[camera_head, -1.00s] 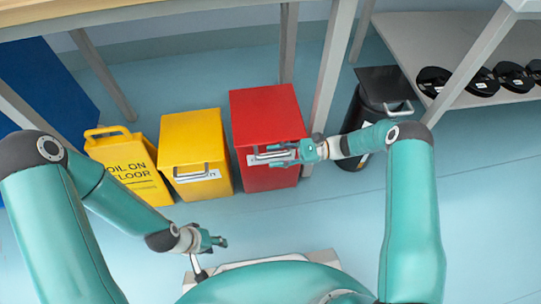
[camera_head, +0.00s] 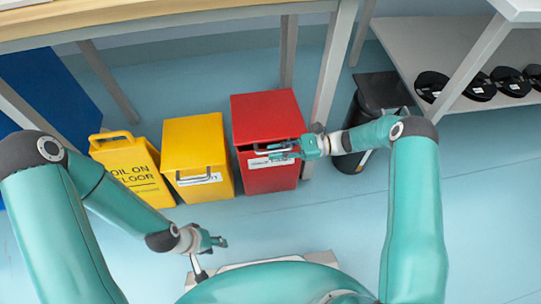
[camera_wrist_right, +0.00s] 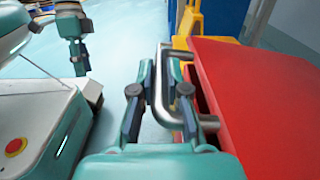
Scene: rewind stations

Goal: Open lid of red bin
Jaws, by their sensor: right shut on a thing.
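The red bin (camera_head: 268,178) stands under the table, its red lid (camera_head: 266,112) raised slightly, with a dark gap below the lid's front edge. The lid also shows in the right wrist view (camera_wrist_right: 255,90). My right gripper (camera_head: 277,151) is shut on the lid's metal handle (camera_wrist_right: 160,85), which lies between its two fingers in the right wrist view. The gripper partly hides the handle in the head view. My left gripper (camera_head: 220,242) hangs low over the floor, away from the bin; its opening is too small to judge.
A yellow bin (camera_head: 196,145) and a yellow floor sign (camera_head: 135,178) stand left of the red bin. A black bin (camera_head: 375,100) and a table leg (camera_head: 330,80) are close on the right. The table edge (camera_head: 200,27) is behind and above. Floor in front is clear.

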